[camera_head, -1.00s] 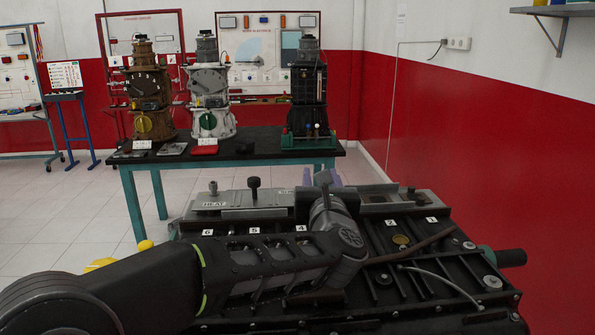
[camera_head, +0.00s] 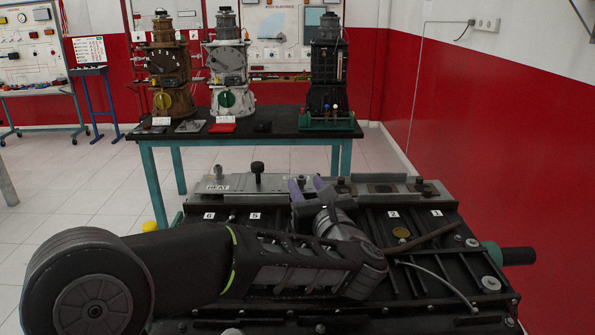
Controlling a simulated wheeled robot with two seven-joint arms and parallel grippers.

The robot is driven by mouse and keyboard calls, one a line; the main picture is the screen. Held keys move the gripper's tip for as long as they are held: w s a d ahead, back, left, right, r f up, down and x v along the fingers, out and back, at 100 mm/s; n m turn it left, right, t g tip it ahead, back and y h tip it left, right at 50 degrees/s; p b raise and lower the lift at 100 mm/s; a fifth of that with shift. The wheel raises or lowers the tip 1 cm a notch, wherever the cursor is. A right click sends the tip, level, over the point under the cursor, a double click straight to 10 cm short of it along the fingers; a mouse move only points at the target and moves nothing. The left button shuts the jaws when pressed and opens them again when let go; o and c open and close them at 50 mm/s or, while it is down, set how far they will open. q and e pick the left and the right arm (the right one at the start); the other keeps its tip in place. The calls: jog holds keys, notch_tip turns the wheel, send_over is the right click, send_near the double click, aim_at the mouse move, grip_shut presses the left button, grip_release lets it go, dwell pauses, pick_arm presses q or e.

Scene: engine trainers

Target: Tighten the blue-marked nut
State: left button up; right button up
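A black engine block (camera_head: 430,262) with white number labels fills the lower right of the head view. My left arm reaches in from the left, low over the block. My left gripper (camera_head: 308,187) is above the block's far middle part, and its two purplish fingertips show apart with nothing visible between them. I cannot tell whether it touches the block. I cannot make out a blue mark on any nut. The part of the block under my arm is hidden. My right gripper is not in view.
A table (camera_head: 275,134) behind the block carries a brown engine model (camera_head: 168,65), a white one (camera_head: 228,65) and a black one (camera_head: 328,72). A teal-collared shaft (camera_head: 510,256) sticks out at the block's right. A red and white wall (camera_head: 490,120) stands at right. Tiled floor is free at left.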

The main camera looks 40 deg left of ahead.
pick_arm(q)
jog(key=p+x, duration=0.2)
jog(key=x, duration=0.4)
jog(key=shift+r, duration=0.1)
jog(key=shift+w+a, duration=0.3)
jog(key=shift+a, duration=0.1)
jog(key=shift+c, duration=0.2)
grip_shut()
